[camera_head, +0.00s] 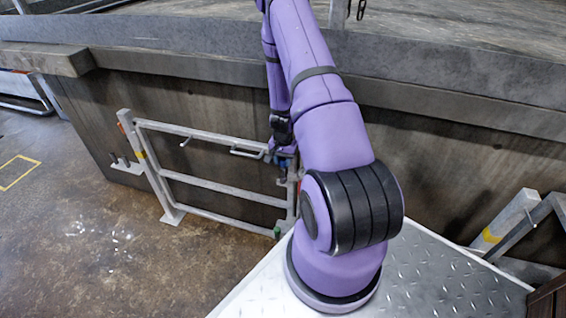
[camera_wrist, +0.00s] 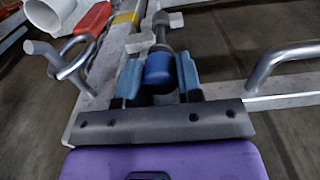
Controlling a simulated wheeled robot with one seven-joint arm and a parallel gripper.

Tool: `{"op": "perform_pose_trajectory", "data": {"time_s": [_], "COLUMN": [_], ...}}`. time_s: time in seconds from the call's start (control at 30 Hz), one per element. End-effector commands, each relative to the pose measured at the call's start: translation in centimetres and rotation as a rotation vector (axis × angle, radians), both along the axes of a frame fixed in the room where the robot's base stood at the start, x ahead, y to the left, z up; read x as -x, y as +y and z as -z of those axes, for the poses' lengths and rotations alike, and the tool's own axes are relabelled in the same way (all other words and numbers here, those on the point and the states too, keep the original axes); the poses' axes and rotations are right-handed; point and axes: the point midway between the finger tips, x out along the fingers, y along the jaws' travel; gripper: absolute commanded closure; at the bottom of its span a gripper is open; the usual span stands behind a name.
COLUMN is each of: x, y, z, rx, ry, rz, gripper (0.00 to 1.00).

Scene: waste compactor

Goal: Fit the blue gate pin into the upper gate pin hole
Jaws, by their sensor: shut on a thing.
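In the wrist view, my gripper (camera_wrist: 160,82) has its two blue fingers closed around the blue gate pin (camera_wrist: 159,69), whose rounded blue end faces the camera. A grey metal shaft or fitting (camera_wrist: 162,32) lies beyond the blue end, by a pale block (camera_wrist: 139,42) over the gate post. I cannot tell whether the pin's tip is in the upper hole, which I cannot make out. In the head view, my gripper (camera_head: 285,158) is at the top right corner of the pale metal gate (camera_head: 222,187), partly hidden by my arm. The pin is not clear there.
A gate handle (camera_wrist: 268,66) lies right of my gripper, and a bent metal loop (camera_wrist: 72,62) lies left. A red part (camera_wrist: 94,19) and white pipe (camera_wrist: 47,16) are at upper left. A concrete wall (camera_head: 210,110) stands behind the gate; open floor (camera_head: 80,230) lies left.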

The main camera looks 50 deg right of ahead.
Motion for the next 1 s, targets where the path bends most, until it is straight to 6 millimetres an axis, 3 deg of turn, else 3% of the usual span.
{"op": "perform_pose_trajectory", "data": {"time_s": [1.0], "x": [0.0], "y": [0.0], "z": [-2.8], "rx": [0.0], "ry": [0.0], "rz": [0.0], "gripper": [0.9]}}
